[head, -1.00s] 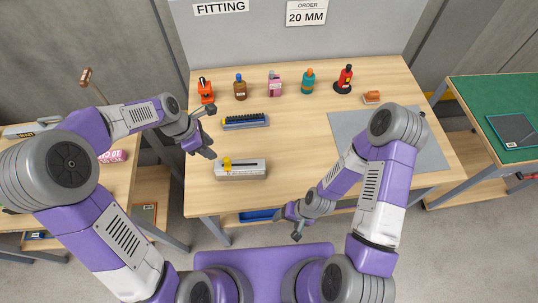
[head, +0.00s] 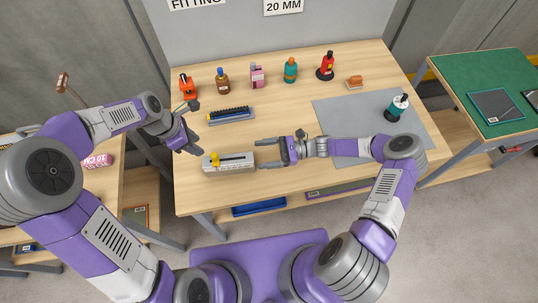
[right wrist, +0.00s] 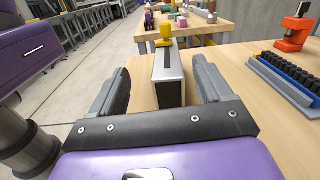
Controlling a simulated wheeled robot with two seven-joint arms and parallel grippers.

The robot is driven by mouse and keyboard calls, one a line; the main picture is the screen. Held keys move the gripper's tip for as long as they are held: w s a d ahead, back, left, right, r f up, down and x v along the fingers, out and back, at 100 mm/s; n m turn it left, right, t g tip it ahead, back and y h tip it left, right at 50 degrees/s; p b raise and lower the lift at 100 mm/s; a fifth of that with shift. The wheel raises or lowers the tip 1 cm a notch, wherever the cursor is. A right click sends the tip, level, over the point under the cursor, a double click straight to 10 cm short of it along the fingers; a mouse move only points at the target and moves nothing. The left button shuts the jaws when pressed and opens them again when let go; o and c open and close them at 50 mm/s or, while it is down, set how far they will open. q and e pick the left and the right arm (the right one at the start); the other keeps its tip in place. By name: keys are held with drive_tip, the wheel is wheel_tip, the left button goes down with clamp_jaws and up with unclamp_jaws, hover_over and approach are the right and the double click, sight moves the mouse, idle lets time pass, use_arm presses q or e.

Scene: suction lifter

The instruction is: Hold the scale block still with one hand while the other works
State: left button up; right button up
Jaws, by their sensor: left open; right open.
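The scale block (head: 230,166) is a pale grey bar with a dark slot along its top and a yellow slider (head: 214,159) near its left end. It lies near the table's front edge. My right gripper (head: 261,154) is open at the block's right end, its fingers on either side of the block's line. In the right wrist view the block (right wrist: 168,72) shows end-on between the open fingers, with gaps on both sides and the yellow slider at its far end. My left gripper (head: 197,128) is open and empty, behind and left of the block, apart from it.
A blue-grey rack of black pieces (head: 231,115) lies behind the block. An orange device (head: 188,87) and several bottles stand along the back. Bare wood lies around the block.

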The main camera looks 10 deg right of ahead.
sight(247, 157)
drive_tip(key=f, duration=0.1)
drive_tip(key=d+f+m, duration=0.1)
drive_tip(key=shift+w+d+f+t, duration=0.1)
drive_tip(key=shift+w+f+t, duration=0.15)
drive_tip(key=shift+f+t, duration=0.1)
drive_tip(key=shift+a+f, duration=0.15)
drive_tip(key=shift+a, duration=0.1)
drive_tip(key=a, duration=0.6)
drive_tip(key=shift+w+a, duration=0.15)
drive_tip(key=shift+a, duration=0.25)
drive_tip(key=c, duration=1.2)
